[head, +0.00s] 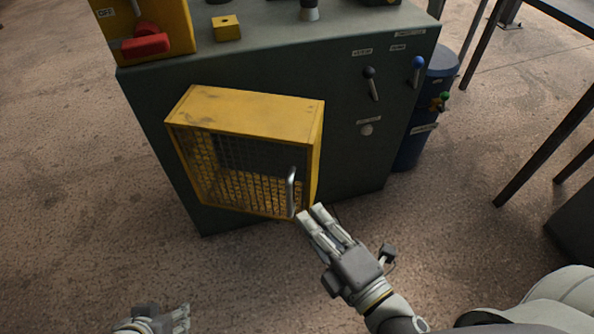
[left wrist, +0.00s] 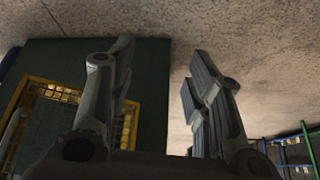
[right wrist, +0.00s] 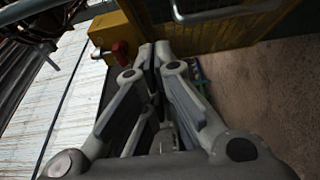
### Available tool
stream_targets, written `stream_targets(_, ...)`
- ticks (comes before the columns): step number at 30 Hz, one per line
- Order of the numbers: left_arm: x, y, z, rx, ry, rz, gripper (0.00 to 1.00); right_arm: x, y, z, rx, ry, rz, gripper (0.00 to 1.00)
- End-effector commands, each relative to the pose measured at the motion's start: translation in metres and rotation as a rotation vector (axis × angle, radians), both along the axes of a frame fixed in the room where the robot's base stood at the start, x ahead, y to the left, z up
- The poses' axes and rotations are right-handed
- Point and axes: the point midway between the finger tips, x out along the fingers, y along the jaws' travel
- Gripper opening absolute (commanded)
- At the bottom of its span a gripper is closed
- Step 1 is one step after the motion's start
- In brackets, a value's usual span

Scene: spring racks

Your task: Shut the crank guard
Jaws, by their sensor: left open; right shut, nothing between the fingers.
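The crank guard (head: 250,110) is a yellow box with a dark mesh door (head: 235,170) on the front of a green cabinet. A grey bar handle (head: 291,192) stands near the door's right edge. The door looks nearly flush with the box; I cannot tell if it is fully shut. My right gripper (head: 311,212) is shut and empty, its fingertips just below and right of the handle. It also shows shut in the right wrist view (right wrist: 157,50). My left gripper (head: 185,316) is low at the bottom edge, apart from the guard. It is open in the left wrist view (left wrist: 157,72).
The green cabinet (head: 345,150) carries black and blue levers on its right front. A yellow box with a red switch (head: 146,45) sits at its top left. A blue drum (head: 425,115) stands right of it. The floor (head: 90,210) at the left is clear.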

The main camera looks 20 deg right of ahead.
Motion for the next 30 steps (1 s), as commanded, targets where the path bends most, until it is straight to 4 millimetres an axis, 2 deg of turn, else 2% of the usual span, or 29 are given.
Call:
stream_targets(3,-0.020,0.006,-0.002,0.019,0.092,0.008,0.46,0.014,0.004,0.003,-0.003,-0.004,0.003,0.00)
stream_targets(8,-0.034,0.010,-0.001,0.031,0.153,0.012,0.46,0.034,0.011,0.003,-0.004,-0.003,0.003,0.00)
stream_targets(19,-0.033,0.010,0.006,0.031,0.151,0.012,0.46,0.082,0.026,0.002,-0.004,-0.003,0.003,0.00)
stream_targets(24,-0.033,0.010,0.006,0.031,0.151,0.012,0.46,0.103,0.013,0.000,-0.006,-0.002,0.002,0.00)
stream_targets(30,-0.033,0.010,0.006,0.031,0.151,0.012,0.46,0.114,0.007,-0.001,-0.004,0.001,0.002,0.00)
